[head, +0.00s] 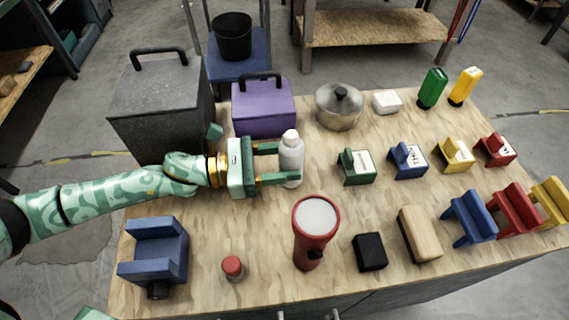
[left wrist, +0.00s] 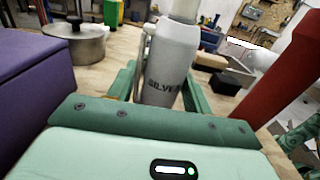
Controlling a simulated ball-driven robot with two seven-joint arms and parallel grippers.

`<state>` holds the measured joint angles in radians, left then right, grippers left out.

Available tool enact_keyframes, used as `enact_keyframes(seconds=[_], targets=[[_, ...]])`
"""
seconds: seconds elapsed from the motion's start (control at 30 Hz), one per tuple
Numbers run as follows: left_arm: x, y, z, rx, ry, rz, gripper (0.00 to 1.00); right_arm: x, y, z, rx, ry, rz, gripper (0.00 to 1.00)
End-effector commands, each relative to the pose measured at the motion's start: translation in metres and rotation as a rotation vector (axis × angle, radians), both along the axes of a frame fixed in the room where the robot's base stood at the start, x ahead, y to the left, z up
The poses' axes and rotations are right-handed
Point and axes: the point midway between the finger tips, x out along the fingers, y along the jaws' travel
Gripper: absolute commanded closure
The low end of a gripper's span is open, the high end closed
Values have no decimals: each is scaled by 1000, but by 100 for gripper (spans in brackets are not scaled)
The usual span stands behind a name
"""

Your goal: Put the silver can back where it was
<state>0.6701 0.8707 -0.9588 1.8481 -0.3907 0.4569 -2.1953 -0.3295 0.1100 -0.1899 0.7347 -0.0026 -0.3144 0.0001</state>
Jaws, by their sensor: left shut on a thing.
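The silver can (head: 291,152) is a pale grey bottle-shaped can with a whitish top. It stands upright over the wooden table, near the table's middle left. My left gripper (head: 284,164) reaches in from the left and is shut on it, one green finger on each side.
A purple box (head: 263,108) and a lidded pot (head: 339,106) stand behind the can. A red flashlight (head: 311,245) stands in front, a green holder (head: 357,168) to its right. Bare wood surrounds the can.

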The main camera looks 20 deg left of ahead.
Motion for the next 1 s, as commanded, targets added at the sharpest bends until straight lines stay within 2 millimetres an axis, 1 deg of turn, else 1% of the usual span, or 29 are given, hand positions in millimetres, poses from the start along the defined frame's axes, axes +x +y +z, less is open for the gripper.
enact_keyframes(seconds=[0.03, 0.3, 0.5, 0.53, 0.6, 1.0], targets=[[0, 0, -8, -2, 2, 0, 58, 1, 0, -4, 1, 2, 4, 33], [0, 0, -6, -1, -3, 0, 58, 3, 1, -3, 0, -1, 5, 33], [0, 0, -13, -1, -1, 1, 58, 4, 1, -6, 0, 2, 10, 33], [0, 0, -13, 1, -2, 1, 44, 5, 0, -6, -1, 1, 11, 33], [0, 0, -12, 1, -2, 1, 28, 5, 1, -6, 0, 0, 11, 33], [0, 0, -11, 1, -2, 1, 28, 5, 0, -5, -1, -1, 10, 33]])
